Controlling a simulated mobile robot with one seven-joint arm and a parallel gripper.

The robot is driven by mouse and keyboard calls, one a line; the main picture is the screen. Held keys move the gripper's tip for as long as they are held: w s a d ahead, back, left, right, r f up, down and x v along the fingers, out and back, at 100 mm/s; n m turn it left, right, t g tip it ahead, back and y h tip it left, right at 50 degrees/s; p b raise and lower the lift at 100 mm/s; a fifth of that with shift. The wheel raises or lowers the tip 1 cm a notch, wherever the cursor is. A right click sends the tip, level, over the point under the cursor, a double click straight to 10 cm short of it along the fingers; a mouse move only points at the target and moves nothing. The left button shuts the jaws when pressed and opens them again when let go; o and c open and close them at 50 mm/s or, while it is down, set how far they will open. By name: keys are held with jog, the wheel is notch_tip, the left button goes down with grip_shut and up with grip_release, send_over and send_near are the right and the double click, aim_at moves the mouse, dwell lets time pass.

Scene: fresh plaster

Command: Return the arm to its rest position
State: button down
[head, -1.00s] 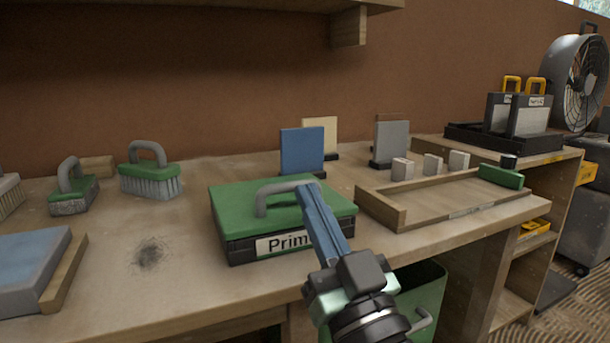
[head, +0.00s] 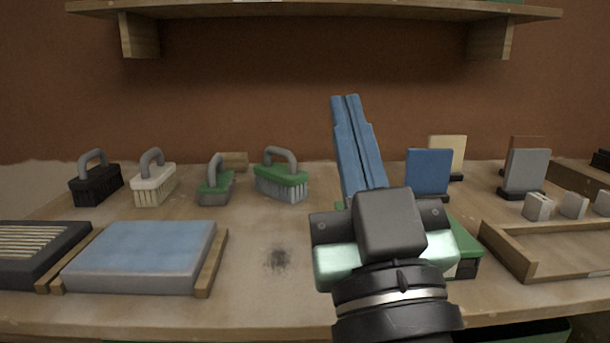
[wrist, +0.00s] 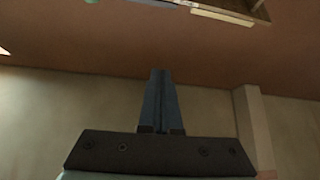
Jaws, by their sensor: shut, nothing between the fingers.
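My gripper (head: 345,98) has long blue fingers that lie together, shut and empty. It is raised and points up in front of the brown wall, above the workbench (head: 262,310). In the wrist view the shut fingers (wrist: 160,75) point toward the wall, with nothing at their tips. Behind my gripper, a green-lidded box (head: 462,245) stands on the bench. My gripper and wrist hide most of it, including its handle and label.
Several brushes (head: 282,181) stand along the back left. A blue-topped block (head: 140,255) lies front left. A blue panel (head: 429,172), a grey panel (head: 526,172) and a wooden tray (head: 505,250) are on the right. A shelf (head: 310,12) hangs above.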

jog(key=s+a+r+m+t+h+p, duration=0.1)
jog(key=s+a+r+p, duration=0.15)
jog(key=r, duration=0.45)
jog(key=s+a+r+m+t+h+p, duration=0.1)
jog(key=s+a+r, duration=0.1)
jog(key=s+r, duration=0.3)
notch_tip(320, 180, up, 38)
jog(key=w+p, duration=0.1)
jog(key=p, duration=3.6)
jog(key=shift+w+d+m+h+p, duration=0.3)
jog(key=shift+w, duration=0.1)
